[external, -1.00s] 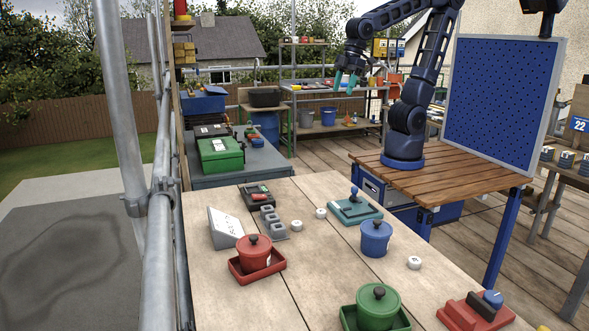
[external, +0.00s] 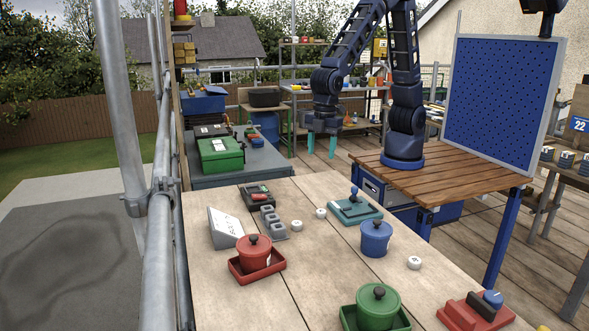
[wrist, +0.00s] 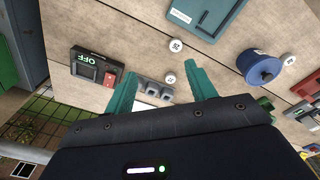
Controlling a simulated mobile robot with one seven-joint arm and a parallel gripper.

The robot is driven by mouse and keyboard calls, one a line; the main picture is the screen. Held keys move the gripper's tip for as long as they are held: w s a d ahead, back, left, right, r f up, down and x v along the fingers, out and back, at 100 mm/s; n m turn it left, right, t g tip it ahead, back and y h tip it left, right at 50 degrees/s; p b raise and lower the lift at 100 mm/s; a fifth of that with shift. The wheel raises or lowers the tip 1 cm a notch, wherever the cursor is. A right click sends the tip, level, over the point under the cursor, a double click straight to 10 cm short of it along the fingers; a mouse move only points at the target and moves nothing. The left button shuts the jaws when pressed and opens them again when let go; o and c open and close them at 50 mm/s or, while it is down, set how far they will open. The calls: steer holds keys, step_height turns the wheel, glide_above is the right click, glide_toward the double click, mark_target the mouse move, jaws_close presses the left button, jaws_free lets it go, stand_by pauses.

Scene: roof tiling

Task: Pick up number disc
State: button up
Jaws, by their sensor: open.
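Several small white discs lie on the wooden table: one (external: 297,225) beside the grey slotted holder (external: 272,222), one (external: 321,213) near the teal tray (external: 357,210), and one (external: 414,262) right of the blue pot (external: 376,238). The wrist view shows them too: the holder-side disc (wrist: 170,78), the tray-side disc (wrist: 175,45) and the disc by the blue pot (wrist: 289,60). Their numbers are too small to read surely. My gripper (external: 321,147) is open and empty, fingers pointing down, well above and behind the discs. Its teal fingers (wrist: 158,75) frame the holder-side disc in the wrist view.
A red pot (external: 253,252) on a red tray and a green pot (external: 378,306) stand toward the front. A white sloped sign (external: 225,228) and a dark switch box (external: 257,196) stand left of the holder. A red block stand (external: 474,311) is front right.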

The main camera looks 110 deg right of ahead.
steer(key=n, duration=0.1)
glide_above(321, 211)
step_height(321, 211, down, 8)
steer(key=r, duration=0.1)
steer(key=shift+g, duration=0.4)
steer(key=f, duration=0.6)
steer(key=shift+a, duration=0.35)
steer(key=shift+d+f, duration=0.15)
steer(key=shift+f, duration=1.25)
steer(key=shift+d+f, duration=0.15)
steer(key=shift+f, duration=1.25)
steer(key=shift+c, duration=0.3)
steer(key=c, duration=1)
